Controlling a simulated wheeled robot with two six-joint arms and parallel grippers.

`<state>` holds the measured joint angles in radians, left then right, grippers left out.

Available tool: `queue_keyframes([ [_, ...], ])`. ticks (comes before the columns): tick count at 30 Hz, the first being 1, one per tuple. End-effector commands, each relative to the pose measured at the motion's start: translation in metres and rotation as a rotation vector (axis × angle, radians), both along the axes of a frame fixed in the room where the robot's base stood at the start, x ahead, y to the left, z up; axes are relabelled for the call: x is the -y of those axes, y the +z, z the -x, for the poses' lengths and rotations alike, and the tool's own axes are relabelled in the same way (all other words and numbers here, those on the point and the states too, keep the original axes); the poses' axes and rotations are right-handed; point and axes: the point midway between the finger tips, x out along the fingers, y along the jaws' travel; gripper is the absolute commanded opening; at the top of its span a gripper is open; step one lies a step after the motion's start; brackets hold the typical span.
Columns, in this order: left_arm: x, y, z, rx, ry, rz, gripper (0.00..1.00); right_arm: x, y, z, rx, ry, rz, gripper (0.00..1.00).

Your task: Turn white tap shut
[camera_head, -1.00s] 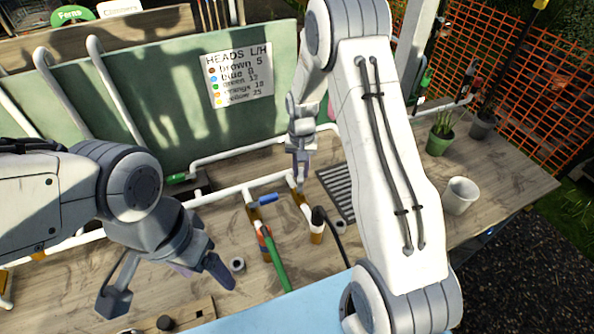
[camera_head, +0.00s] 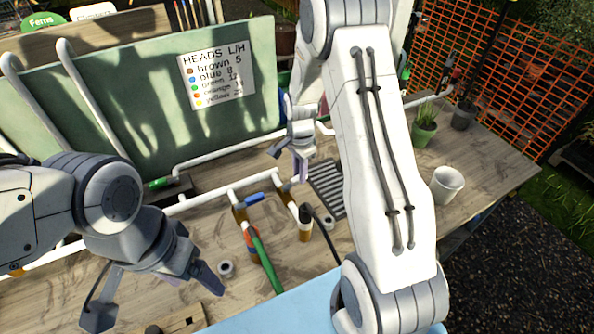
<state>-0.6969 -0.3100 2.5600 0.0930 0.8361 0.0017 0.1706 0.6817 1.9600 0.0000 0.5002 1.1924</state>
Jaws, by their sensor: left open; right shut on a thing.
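The white pipe (camera_head: 216,192) runs across the bench and has short brown-ended branches. A blue tap handle (camera_head: 254,198) lies across the left branch. My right gripper (camera_head: 301,172) is beside the right branch, its fingers close together and pointing down. It is shut on a small part at the pipe's end, which I take to be the white tap's handle. The fingers hide most of it, so its angle cannot be told. My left gripper (camera_head: 155,293) is open and empty over the front left of the bench.
A small roll (camera_head: 226,268) is near my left gripper. A grey slotted grate (camera_head: 328,187), a white cup (camera_head: 447,185) and a potted plant (camera_head: 424,130) are to the right.

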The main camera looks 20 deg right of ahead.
Motion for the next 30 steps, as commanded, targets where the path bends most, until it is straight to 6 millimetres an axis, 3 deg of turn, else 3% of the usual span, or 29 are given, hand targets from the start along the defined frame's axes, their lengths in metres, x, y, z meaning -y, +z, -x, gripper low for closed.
queue_keyframes([
  [12,0.0,-0.0015,0.0,0.0,0.0,0.0,0.79,0.0011,0.001,0.0075,0.003,-0.171,0.0,0.0],
  [28,0.0,-0.0016,0.0,0.0,0.0,0.0,0.79,0.0011,0.001,0.0089,0.002,-0.192,0.0,0.0],
  [29,0.0,-0.0016,0.0,0.0,0.0,0.0,0.79,0.0011,0.001,0.0089,0.002,-0.192,0.0,0.34],
  [30,0.0,-0.0016,0.0,0.0,0.0,0.0,0.79,0.0011,0.0009,0.0089,0.001,-0.192,0.0,0.49],
])
